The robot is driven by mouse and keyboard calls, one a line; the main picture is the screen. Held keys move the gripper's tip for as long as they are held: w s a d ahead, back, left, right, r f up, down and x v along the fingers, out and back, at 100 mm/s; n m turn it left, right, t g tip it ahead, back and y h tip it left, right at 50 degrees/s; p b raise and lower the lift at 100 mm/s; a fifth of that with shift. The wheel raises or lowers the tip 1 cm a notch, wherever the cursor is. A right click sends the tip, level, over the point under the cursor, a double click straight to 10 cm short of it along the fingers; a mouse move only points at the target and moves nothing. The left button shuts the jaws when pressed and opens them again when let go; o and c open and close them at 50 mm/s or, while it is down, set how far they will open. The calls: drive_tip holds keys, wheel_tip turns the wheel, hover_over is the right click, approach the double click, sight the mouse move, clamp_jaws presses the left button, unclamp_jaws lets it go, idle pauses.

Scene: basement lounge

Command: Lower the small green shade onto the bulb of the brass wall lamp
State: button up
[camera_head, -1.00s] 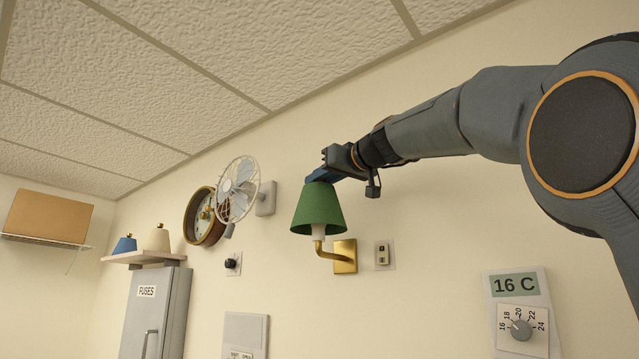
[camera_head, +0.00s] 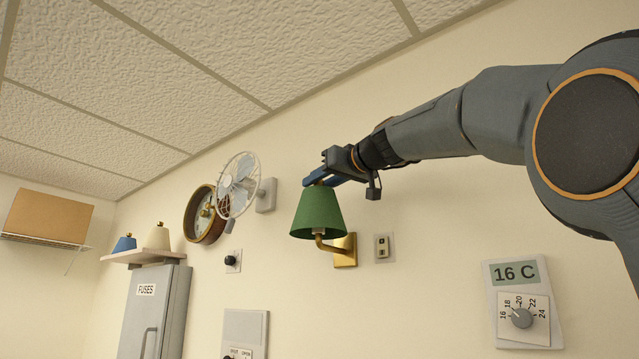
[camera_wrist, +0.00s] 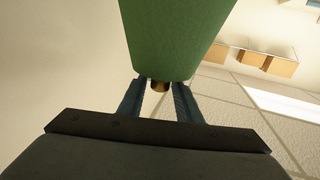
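The small green shade (camera_head: 318,212) sits upright over the upturned end of the brass wall lamp (camera_head: 345,250). The shade hides the bulb, and the brass arm comes out below its rim. My gripper (camera_head: 319,181) is just above the shade's top. In the wrist view the green shade (camera_wrist: 172,35) fills the upper middle, with a small brass knob (camera_wrist: 160,86) at its top end. The fingers of my gripper (camera_wrist: 161,84) stand apart on either side of this knob, with narrow gaps showing. The gripper looks open.
A wall fan (camera_head: 239,186) and a round clock (camera_head: 205,214) are left of the shade. A switch plate (camera_head: 383,247) is right of the lamp, and a thermostat (camera_head: 521,317) is lower right. A shelf (camera_head: 143,257) holds a blue shade (camera_head: 124,244) and a cream shade (camera_head: 157,238).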

drive_tip(key=shift+o, duration=0.9)
drive_tip(key=b+v, duration=0.3)
drive_tip(key=v, duration=0.4)
drive_tip(key=shift+s+d+b, duration=0.2)
drive_tip(key=shift+s+b, duration=0.1)
drive_tip(key=shift+s, duration=0.05)
